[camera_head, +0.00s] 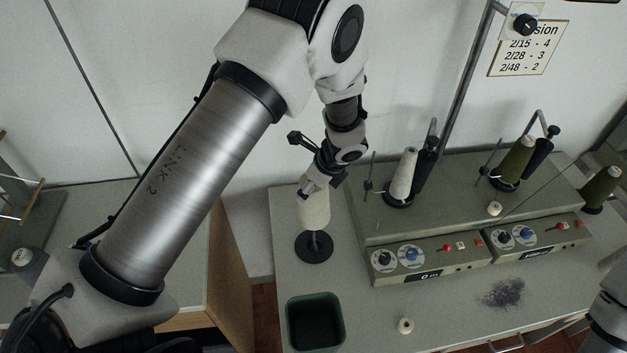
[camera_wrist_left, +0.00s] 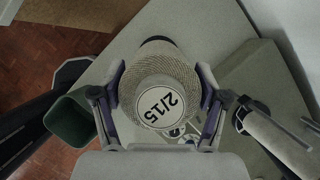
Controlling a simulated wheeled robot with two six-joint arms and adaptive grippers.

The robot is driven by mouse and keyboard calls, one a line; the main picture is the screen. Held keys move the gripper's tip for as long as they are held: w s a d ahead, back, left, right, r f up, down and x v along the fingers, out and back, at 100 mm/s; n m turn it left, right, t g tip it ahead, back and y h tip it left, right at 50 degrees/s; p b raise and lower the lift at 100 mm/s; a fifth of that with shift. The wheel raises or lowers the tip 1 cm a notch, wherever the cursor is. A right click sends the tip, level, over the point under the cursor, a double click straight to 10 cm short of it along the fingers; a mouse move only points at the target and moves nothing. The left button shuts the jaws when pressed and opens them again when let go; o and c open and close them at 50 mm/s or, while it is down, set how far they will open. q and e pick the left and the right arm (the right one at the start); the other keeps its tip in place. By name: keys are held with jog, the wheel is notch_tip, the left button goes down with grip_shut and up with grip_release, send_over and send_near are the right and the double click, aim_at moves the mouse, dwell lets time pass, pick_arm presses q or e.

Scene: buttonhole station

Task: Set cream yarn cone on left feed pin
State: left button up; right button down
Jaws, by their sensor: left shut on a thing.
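The cream yarn cone (camera_head: 315,210) is held upright in my left gripper (camera_head: 321,187) near the left end of the grey bench. In the left wrist view the cone (camera_wrist_left: 160,75) sits between both fingers of the left gripper (camera_wrist_left: 160,108), its round "2/15" label facing the camera. Below the cone in the head view is a black round base with a short stem, the left feed pin (camera_head: 314,250). The stem shows under the cone's lower end; whether its tip is inside the cone I cannot tell. My right gripper is out of view.
A dark green bin (camera_head: 315,322) stands at the bench's front left. The grey machine (camera_head: 430,235) to the right carries a white cone (camera_head: 403,173), an olive cone (camera_head: 517,158) and thin posts. A small cream piece (camera_head: 405,325) and dark lint (camera_head: 503,293) lie in front.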

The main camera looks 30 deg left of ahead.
aim_at(327, 204)
pick_arm(q)
jog(key=shift+w+f+b, duration=0.15)
jog(key=shift+f+b, duration=5.15)
jog(key=shift+f, duration=1.25)
jog(key=shift+f+b, duration=0.4)
jog(key=shift+f, duration=0.15)
jog(key=o, duration=1.8)
jog(key=shift+c, duration=0.2)
jog(key=v, duration=1.2)
jog(key=shift+d+r, duration=0.1)
